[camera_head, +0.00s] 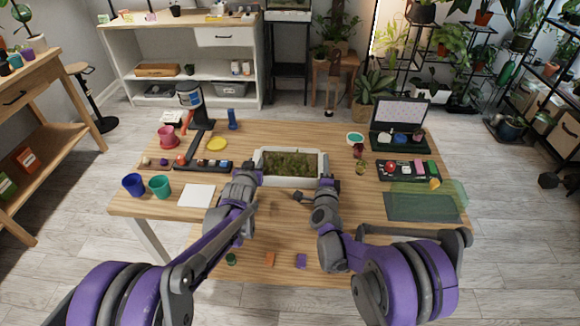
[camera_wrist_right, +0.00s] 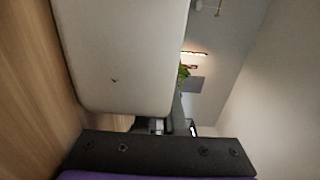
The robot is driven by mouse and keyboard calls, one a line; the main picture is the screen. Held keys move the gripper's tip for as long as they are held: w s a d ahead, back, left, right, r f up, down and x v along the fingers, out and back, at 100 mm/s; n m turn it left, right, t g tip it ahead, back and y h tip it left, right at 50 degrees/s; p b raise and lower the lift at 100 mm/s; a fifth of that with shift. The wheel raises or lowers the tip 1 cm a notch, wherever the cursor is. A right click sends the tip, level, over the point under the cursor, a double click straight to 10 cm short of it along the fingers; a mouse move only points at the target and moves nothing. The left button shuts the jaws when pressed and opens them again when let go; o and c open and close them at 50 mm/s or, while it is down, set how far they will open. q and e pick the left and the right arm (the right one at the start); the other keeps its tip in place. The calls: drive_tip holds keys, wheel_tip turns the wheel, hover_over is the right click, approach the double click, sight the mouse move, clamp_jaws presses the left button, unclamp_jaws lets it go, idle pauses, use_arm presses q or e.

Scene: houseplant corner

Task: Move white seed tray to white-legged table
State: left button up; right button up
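The white seed tray (camera_head: 290,182), filled with green-brown growth, sits on or just above the wooden top of the table (camera_head: 275,215); a white leg (camera_head: 152,240) shows at its left. My left gripper (camera_head: 247,172) is at the tray's left end. My right gripper (camera_head: 326,184) is at its right end. Both look close to or touching the tray ends, but the fingers are too small to tell whether they grip. In the right wrist view, a pale wall, likely the tray (camera_wrist_right: 125,50), fills much of the picture behind a dark gripper part.
Blue (camera_head: 133,184) and teal (camera_head: 160,187) cups and a white sheet (camera_head: 196,195) lie left. A black case (camera_head: 398,125), a dark organizer (camera_head: 408,170) and a grey mat (camera_head: 422,206) are at right. Small blocks (camera_head: 301,261) lie near the front.

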use_arm(q)
drive_tip(key=shift+o, duration=1.2)
drive_tip(key=shift+d, duration=0.1)
use_arm(e)
drive_tip(key=shift+o, duration=1.2)
drive_tip(key=shift+a, duration=0.15)
use_arm(q)
drive_tip(key=shift+o, duration=1)
use_arm(e)
drive_tip(key=shift+o, duration=1.1)
use_arm(q)
drive_tip(key=shift+s+r, duration=0.1)
drive_tip(key=v, duration=1.1)
drive_tip(key=shift+s, duration=0.25)
drive_tip(key=shift+s+r, duration=0.1)
use_arm(e)
drive_tip(key=shift+s, duration=0.15)
drive_tip(key=s, duration=0.7)
drive_tip(key=s+a, duration=0.1)
drive_tip(key=s, duration=0.3)
drive_tip(key=shift+s, duration=0.35)
